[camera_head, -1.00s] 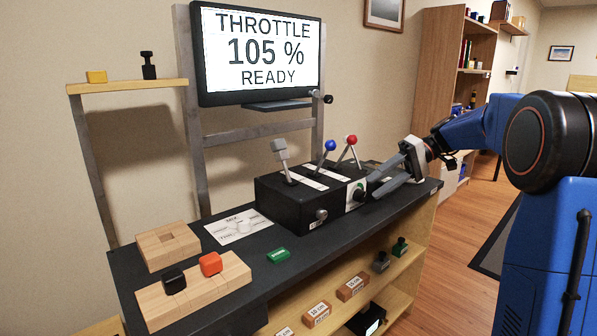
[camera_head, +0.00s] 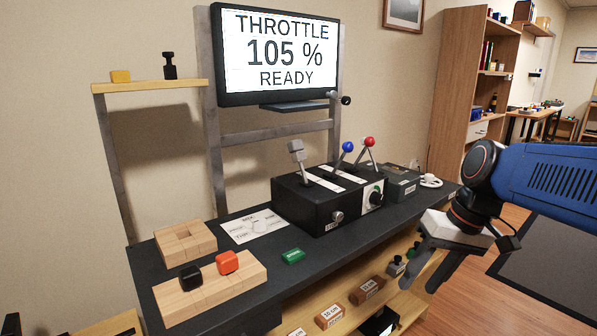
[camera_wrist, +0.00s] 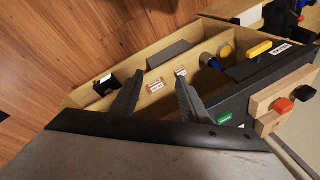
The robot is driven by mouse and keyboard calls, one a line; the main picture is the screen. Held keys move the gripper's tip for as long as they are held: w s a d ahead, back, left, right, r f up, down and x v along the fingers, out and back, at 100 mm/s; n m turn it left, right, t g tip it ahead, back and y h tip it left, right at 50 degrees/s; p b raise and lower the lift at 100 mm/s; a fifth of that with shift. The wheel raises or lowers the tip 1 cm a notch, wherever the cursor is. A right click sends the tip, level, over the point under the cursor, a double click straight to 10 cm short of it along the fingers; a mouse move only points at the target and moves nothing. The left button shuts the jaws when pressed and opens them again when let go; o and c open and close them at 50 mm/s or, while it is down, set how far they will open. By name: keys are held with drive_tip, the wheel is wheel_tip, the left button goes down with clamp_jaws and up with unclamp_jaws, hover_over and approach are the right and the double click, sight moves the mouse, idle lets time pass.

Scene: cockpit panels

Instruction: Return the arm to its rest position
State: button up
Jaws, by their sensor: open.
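My blue arm (camera_head: 550,185) reaches in from the right in the head view. My gripper (camera_head: 428,262) hangs in front of the bench's right part, its grey fingers pointing down and to the left. In the wrist view my gripper (camera_wrist: 155,95) shows two dark fingers spread apart with nothing between them. The fingers look toward the shelf under the bench and seem clear of it. The throttle box (camera_head: 322,213) with its grey, blue and red levers stands on the bench, apart from my gripper.
The dark bench (camera_head: 240,262) holds a green block (camera_head: 293,256) and a wooden block (camera_head: 212,291) with black and red pieces. The shelf below holds labelled wooden blocks (camera_head: 329,316). A screen (camera_head: 277,55) reads "THROTTLE 105 % READY". Open wooden floor (camera_head: 475,300) lies at the right.

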drive_tip(key=s+d+f+t+h, duration=0.3)
drive_tip(key=s+f, duration=0.4)
drive_tip(key=s, duration=0.3)
drive_tip(key=shift+d+f+m+t, duration=0.25)
drive_tip(key=shift+d+m+t, duration=0.05)
drive_tip(key=shift+d, duration=0.3)
